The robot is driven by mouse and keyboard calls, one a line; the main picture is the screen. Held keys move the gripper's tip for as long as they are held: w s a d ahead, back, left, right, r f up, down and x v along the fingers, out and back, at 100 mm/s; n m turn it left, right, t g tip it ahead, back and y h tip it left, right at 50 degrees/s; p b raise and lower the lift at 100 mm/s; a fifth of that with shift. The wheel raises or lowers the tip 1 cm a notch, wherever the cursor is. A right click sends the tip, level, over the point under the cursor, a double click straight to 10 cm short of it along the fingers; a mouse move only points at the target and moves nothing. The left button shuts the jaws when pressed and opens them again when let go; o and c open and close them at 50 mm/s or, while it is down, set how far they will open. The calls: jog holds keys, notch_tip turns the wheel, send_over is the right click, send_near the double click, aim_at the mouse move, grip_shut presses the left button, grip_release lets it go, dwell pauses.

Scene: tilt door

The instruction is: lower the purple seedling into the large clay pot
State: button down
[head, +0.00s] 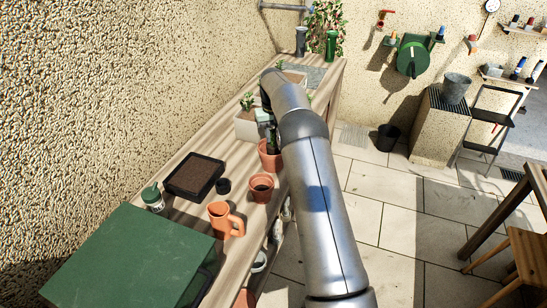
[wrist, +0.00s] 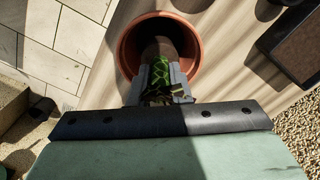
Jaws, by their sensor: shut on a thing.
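The large clay pot (head: 267,160) stands on the wooden bench, partly hidden by my arm. In the wrist view its round orange rim (wrist: 124,52) surrounds a brown plug. My gripper (wrist: 158,84) is shut on the seedling (wrist: 160,72), which shows green and dark leaves between the grey fingers; no purple is clear. The brown plug extends from the fingers over the pot's mouth. I cannot tell how deep it is or whether it touches the soil. In the head view my gripper (head: 268,128) is above the pot, mostly hidden.
A smaller clay pot (head: 261,187) and an orange jug (head: 223,219) stand in front. A black soil tray (head: 194,176) and a small black pot (head: 223,185) lie to the left. A pale planter (head: 246,126) stands close behind.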

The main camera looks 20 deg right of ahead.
aim_at(272, 145)
jog(key=shift+f+b, duration=1.25)
jog(key=shift+f, duration=1.3)
dwell(1.0)
jog(key=c, duration=1.3)
grip_release()
jog(key=shift+o, duration=0.2)
